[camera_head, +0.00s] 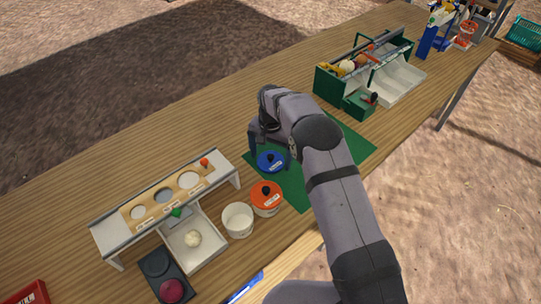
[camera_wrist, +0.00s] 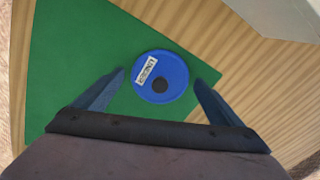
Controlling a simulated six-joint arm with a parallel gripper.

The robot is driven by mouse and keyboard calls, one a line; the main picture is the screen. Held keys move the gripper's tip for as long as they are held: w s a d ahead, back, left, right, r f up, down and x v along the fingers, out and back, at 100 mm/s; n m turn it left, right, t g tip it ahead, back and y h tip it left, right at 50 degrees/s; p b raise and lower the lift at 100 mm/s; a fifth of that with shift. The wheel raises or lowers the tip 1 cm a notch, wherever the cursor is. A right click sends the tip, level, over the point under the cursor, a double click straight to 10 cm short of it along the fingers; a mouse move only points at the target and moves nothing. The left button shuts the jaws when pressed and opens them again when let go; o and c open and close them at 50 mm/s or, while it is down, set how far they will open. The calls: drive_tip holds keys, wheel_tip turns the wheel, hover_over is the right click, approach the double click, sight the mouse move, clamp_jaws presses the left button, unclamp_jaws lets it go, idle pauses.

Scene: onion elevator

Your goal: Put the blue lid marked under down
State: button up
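The blue lid (camera_head: 271,161) is a round disc with a dark knob, on or just above the green mat (camera_head: 347,146). In the wrist view the blue lid (camera_wrist: 161,77) shows a white label that seems to read "UNDER", beside its dark knob. My gripper (camera_wrist: 150,90) has its two fingers spread on either side of the lid, with visible gaps. In the head view my gripper (camera_head: 269,154) is low over the mat at the lid. I cannot tell whether the lid lies flat on the mat.
An orange-lidded pot (camera_head: 266,197) and an open white cup (camera_head: 238,220) stand just in front. A raised sizing board with holes (camera_head: 165,196) and a white tray (camera_head: 193,247) are at left. A green sorting box (camera_head: 327,84) stands behind right. The mat's right part is clear.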

sight(272, 156)
drive_tip(key=shift+r, duration=0.15)
wheel_tip(272, 156, up, 12)
drive_tip(key=b, duration=0.3)
idle(0.4)
drive_tip(key=s+d+r+n, duration=0.2)
drive_tip(key=s+d, duration=0.9)
drive_tip(key=d, duration=0.1)
drive_tip(key=s+d+f+n, duration=0.1)
drive_tip(key=s+d+f, duration=0.1)
drive_tip(key=s, duration=0.7)
drive_tip(key=s+d+f+n, duration=0.1)
drive_tip(key=s+d+f, duration=0.2)
drive_tip(key=s, duration=0.7)
drive_tip(key=shift+s+d, duration=0.3)
drive_tip(key=shift+d, duration=0.75)
